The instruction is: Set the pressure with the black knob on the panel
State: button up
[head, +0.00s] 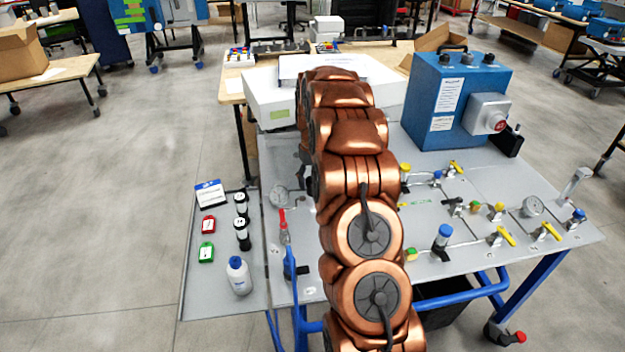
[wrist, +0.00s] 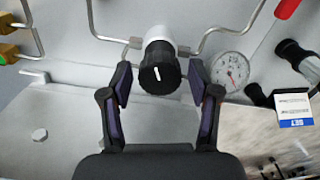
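The black knob (wrist: 159,74) shows in the wrist view, with a white line on its face and a white collar behind it. It is mounted on the grey panel (wrist: 75,50) between metal tubes. My gripper (wrist: 158,82) is open, with one finger on each side of the knob and a visible gap on both sides. A round pressure gauge (wrist: 230,70) with a white dial sits just right of the knob; its reading is too small to tell. The gauge also shows in the head view (head: 279,196). In the head view my arm hides the knob and my gripper.
In the head view a side shelf (head: 190,290) holds a white bottle (head: 239,275), red and green tags and black-capped vials. A blue box (head: 457,100) with a red button stands on the panel table. Several valves (head: 503,236) line the right side. Floor on the left is clear.

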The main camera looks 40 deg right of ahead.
aim_at(312, 180)
jog(key=shift+r, duration=0.1)
notch_tip(312, 180, up, 12)
jog(key=shift+f, duration=0.1)
dwell(0.7)
dwell(0.4)
jog(key=s+a+r+n, duration=0.1)
jog(key=s+a+r, duration=0.2)
jog(key=s+a, duration=0.6)
jog(key=s+a+r+n, duration=0.1)
jog(key=s+a+r, duration=0.2)
jog(key=s+a, duration=0.6)
jog(key=shift+g, duration=0.9)
jog(key=s+a+f, duration=0.1)
jog(key=s+a, duration=0.2)
jog(key=s, duration=0.4)
jog(key=s+a+f, duration=0.1)
jog(key=s+a, duration=0.3)
jog(key=s, duration=0.3)
jog(key=s+a+f, duration=0.2)
jog(key=s+a, duration=0.1)
jog(key=s, duration=0.5)
jog(key=shift+s+a+f, duration=0.1)
jog(key=shift+a, duration=0.25)
